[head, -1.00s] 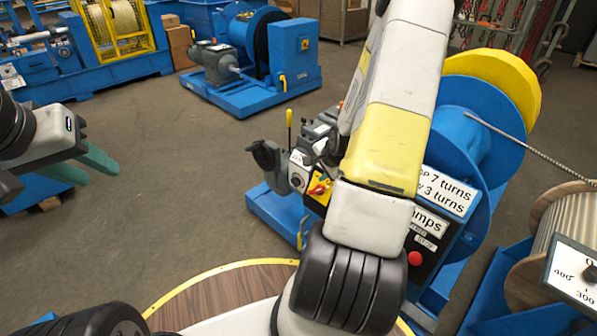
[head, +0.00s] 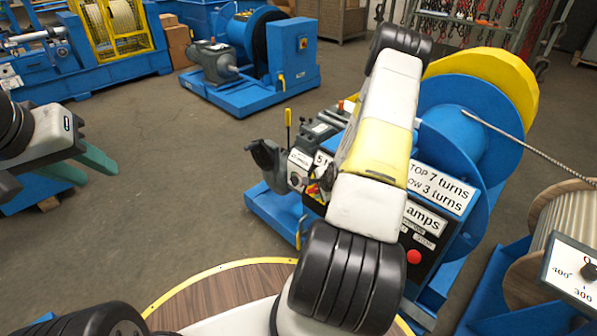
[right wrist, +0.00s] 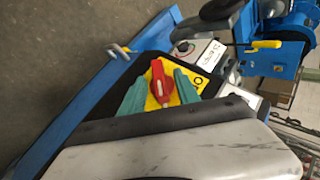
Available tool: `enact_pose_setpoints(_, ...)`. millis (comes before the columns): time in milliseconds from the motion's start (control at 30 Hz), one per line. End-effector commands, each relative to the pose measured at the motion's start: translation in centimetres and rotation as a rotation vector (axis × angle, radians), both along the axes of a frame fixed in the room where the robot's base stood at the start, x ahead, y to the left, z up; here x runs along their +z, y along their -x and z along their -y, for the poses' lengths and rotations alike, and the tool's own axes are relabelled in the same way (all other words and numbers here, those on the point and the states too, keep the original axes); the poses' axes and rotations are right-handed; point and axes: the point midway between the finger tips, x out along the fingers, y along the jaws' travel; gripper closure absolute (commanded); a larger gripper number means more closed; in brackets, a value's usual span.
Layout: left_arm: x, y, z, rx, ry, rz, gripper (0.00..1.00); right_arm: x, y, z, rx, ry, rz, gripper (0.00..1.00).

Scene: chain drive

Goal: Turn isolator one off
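A red isolator knob (right wrist: 158,82) on a yellow plate shows in the right wrist view, mounted on the winch's black control panel. The two green fingertips of my right gripper (right wrist: 160,93) are open, one on each side of the knob, with a gap visible at the left. I cannot tell whether either finger touches it. In the head view the yellow plate (head: 315,191) is small and partly covered, and my right arm hides most of the gripper. Which number this isolator bears is not readable. My left gripper (head: 88,168) is open and empty at the left.
The panel carries a red button (head: 414,257), a grey dial (right wrist: 183,48) and white labels. A yellow-handled lever (head: 288,120) stands behind it. The blue winch drum (head: 455,135) is to the right. Another blue machine (head: 250,75) stands at the back. Open floor lies at left.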

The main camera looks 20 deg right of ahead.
Motion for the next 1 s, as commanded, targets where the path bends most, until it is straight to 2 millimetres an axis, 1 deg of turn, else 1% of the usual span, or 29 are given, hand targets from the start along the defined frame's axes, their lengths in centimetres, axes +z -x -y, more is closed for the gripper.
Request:
enact_pose_setpoints(200, 0.0, 0.0, 0.0, 0.0, 0.0, 0.0, 0.64, -0.06, -0.01, -0.01, 0.0, 0.0, -0.001, 0.62)
enact_pose_setpoints(267, 0.0, 0.0, 0.0, 0.0, 0.0, 0.0, 0.64, -0.06, -0.01, -0.01, 0.0, 0.0, -0.001, 0.72)
enact_pose_setpoints(300, 0.0, 0.0, 0.0, 0.0, 0.0, 0.0, 0.64, -0.06, -0.01, -0.01, 0.0, 0.0, -0.001, 0.8)
enact_pose_setpoints(367, 0.0, 0.0, 0.0, 0.0, 0.0, 0.0, 0.64, -0.05, 0.0, -0.01, 0.0, 0.0, -0.001, 0.91)
enact_pose_setpoints(400, 0.0, 0.0, 0.0, 0.0, 0.0, 0.0, 0.64, -0.05, 0.0, -0.01, 0.0, 0.0, -0.001, 0.99)
enact_pose_setpoints(767, 0.0, 0.0, 0.0, 0.0, 0.0, 0.0, 0.64, 0.01, -0.04, -0.04, 0.01, 0.006, -0.017, 1.0)
enact_pose_setpoints(1000, 0.0, 0.0, 0.0, 0.0, 0.0, 0.0, 0.64, 0.19, -0.3, -0.09, 0.059, 0.044, -0.104, 1.0)
